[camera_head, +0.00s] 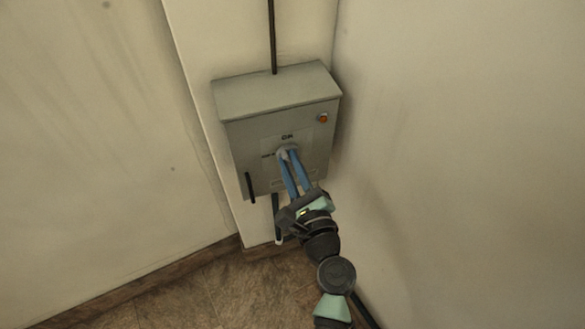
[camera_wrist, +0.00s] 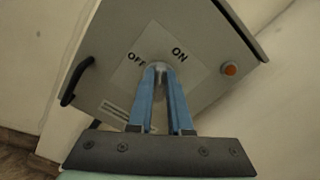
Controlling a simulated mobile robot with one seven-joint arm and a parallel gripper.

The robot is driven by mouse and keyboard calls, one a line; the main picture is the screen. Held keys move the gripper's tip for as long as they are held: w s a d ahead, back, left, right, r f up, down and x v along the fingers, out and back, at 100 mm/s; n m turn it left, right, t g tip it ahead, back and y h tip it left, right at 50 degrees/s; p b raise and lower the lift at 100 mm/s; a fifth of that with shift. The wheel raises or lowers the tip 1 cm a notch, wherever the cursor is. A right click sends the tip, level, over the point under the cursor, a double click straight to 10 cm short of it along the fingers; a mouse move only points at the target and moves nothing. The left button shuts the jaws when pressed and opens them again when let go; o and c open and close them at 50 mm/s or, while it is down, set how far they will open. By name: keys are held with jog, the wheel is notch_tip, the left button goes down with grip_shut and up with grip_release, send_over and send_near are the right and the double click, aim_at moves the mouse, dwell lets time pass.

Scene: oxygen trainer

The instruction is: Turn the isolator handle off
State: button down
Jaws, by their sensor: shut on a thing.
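The isolator box (camera_head: 285,105) is a grey metal cabinet on the wall, with a sloped top. Its front plate carries the words OFF and ON, read clearly in the wrist view, where the box (camera_wrist: 200,35) looks tilted. The isolator handle (camera_wrist: 158,67) is a small grey knob below the words, mostly hidden by my fingers. My gripper (camera_head: 287,153) reaches up to the front of the box, its two blue fingers closed on the handle. The fingertips (camera_wrist: 160,72) also show in the wrist view. Which word the handle points to cannot be told.
An orange lamp (camera_head: 323,118) sits at the box's upper right. A black pull handle (camera_head: 249,187) is at its lower left. A dark conduit (camera_head: 272,35) runs up from the top. Walls stand close on both sides; bare floor (camera_head: 190,290) lies below.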

jog(key=shift+s+a+f+n+b, duration=0.1)
jog(key=shift+f+n+b, duration=0.1)
jog(key=shift+n+b, duration=1.35)
jog(key=shift+w+a+f+n+b, duration=0.1)
jog(key=shift+f+n+b, duration=0.15)
jog(key=shift+n+b, duration=1.3)
jog(key=shift+s+a+f+n+b, duration=0.15)
jog(key=shift+n+b, duration=0.55)
jog(key=shift+n, duration=1.7)
jog(key=shift+d, duration=0.1)
jog(key=c, duration=0.8)
grip_release()
jog(key=shift+c, duration=0.2)
jog(key=shift+s, duration=0.1)
jog(key=v, duration=1.2)
jog(key=shift+s+b, duration=0.35)
jog(key=shift+b, duration=0.1)
jog(key=shift+d+r, duration=0.1)
jog(key=shift+d, duration=0.05)
